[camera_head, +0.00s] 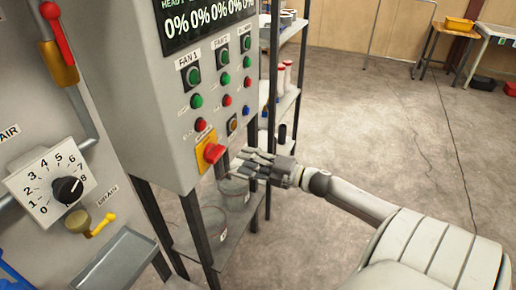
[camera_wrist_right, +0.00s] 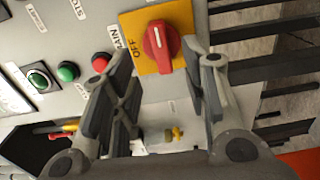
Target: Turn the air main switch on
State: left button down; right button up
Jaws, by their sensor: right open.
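A red rotary knob (camera_head: 214,152) sits on a yellow plate (camera_head: 206,142) low on the grey control box. In the right wrist view the knob (camera_wrist_right: 160,42) shows close up, with "MAIN" and "OFF" lettering beside it. My right gripper (camera_head: 243,162) is just right of the knob. In the right wrist view its open fingers (camera_wrist_right: 155,68) stand on either side of the knob's lower area, with nothing held; I cannot tell whether they touch it. A dial (camera_head: 68,190) numbered 0 to 8 and an "AIR" label are on the left panel. My left gripper is out of view.
Green and red push buttons (camera_head: 196,101) line the control box above the knob. A red-handled lever (camera_head: 59,36) and a yellow valve handle (camera_head: 103,224) are at the left. A shelf rack (camera_head: 287,100) stands behind. The floor (camera_head: 350,130) at right is mostly clear.

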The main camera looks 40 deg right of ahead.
jog(key=shift+v, duration=1.6)
jog(key=s+d+f+m+g+h, duration=0.1)
jog(key=s+f+m+g+h, duration=0.2)
jog(key=f, duration=0.8)
jog(key=s+d+f+m+h, duration=0.15)
jog(key=s+f+m, duration=0.4)
jog(key=f, duration=0.55)
jog(key=s+d+f+m+g+h, duration=0.15)
jog(key=s+f+m+h, duration=0.3)
jog(key=f, duration=0.65)
jog(key=s+a+f+m+g, duration=0.45)
jog(key=s+a+f, duration=0.35)
jog(key=s+f, duration=0.4)
jog(key=s+a+f+m+g+y, duration=0.1)
jog(key=s+a+f+g, duration=0.2)
jog(key=s+a+f, duration=0.2)
jog(key=s+a+f+m+g+y, duration=0.1)
jog(key=s+a+f+g, duration=0.2)
jog(key=s+a, duration=0.8)
notch_tip(320, 180, down, 2)
jog(key=shift+s+f+g, duration=0.1)
jog(key=shift+s+g, duration=0.2)
jog(key=shift+s, duration=0.2)
jog(key=shift+d+m, duration=0.1)
jog(key=shift+m, duration=0.15)
jog(key=shift+c, duration=0.3)
jog(key=shift+c, duration=0.3)
